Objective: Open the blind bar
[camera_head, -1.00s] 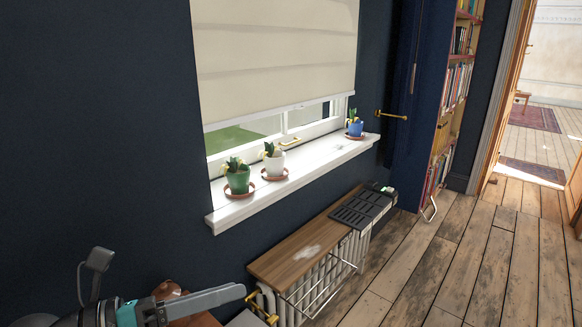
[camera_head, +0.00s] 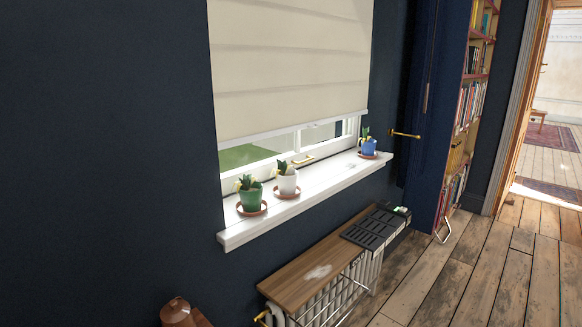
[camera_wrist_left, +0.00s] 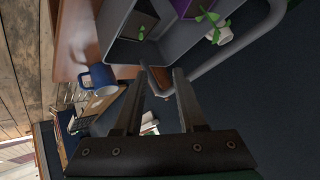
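The cream blind (camera_head: 290,60) hangs over the window in the head view, mostly lowered. Its pale bottom bar (camera_head: 292,127) runs slightly above the sill, with a strip of window glass showing under it. My left gripper shows only in the left wrist view (camera_wrist_left: 162,72), with its two fingers apart and nothing seen between them. It is away from the blind; neither the blind nor its bar can be made out in that view. My right gripper is in neither view.
Green (camera_head: 250,193), white (camera_head: 286,181) and blue (camera_head: 367,145) plant pots stand on the white sill (camera_head: 310,188). A wooden-topped radiator (camera_head: 310,270) is below. The wrist view shows a blue mug (camera_wrist_left: 98,78) and a grey tray (camera_wrist_left: 160,50) near the fingers. Floor at right is clear.

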